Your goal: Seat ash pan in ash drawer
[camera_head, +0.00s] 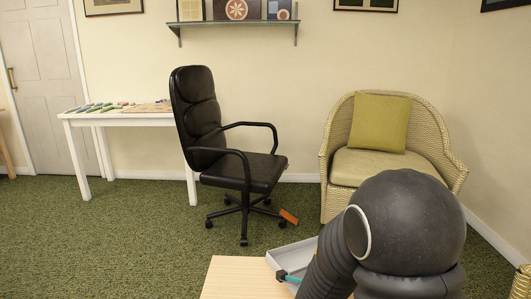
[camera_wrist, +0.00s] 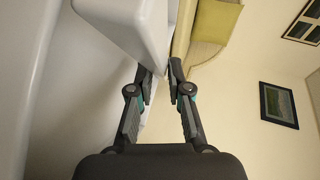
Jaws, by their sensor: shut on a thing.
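A shallow light grey tray, which looks like the ash pan (camera_head: 305,249), shows in the head view by the right edge of the wooden top. Its right part is hidden behind my arm. My gripper (camera_head: 283,276) is at its near left side, partly hidden by my arm. In the wrist view my gripper (camera_wrist: 160,70) has its fingertips close together at the pale pan (camera_wrist: 135,22) and is shut on it. The exact grip line is hard to see. I cannot make out an ash drawer in either view.
A light wooden top (camera_head: 235,280) lies at the bottom of the head view, its visible part bare. Beyond stand a black office chair (camera_head: 205,130), a wicker armchair (camera_head: 340,140) with a green cushion, and a white table (camera_head: 130,116). Green carpet (camera_head: 130,235) is open at left.

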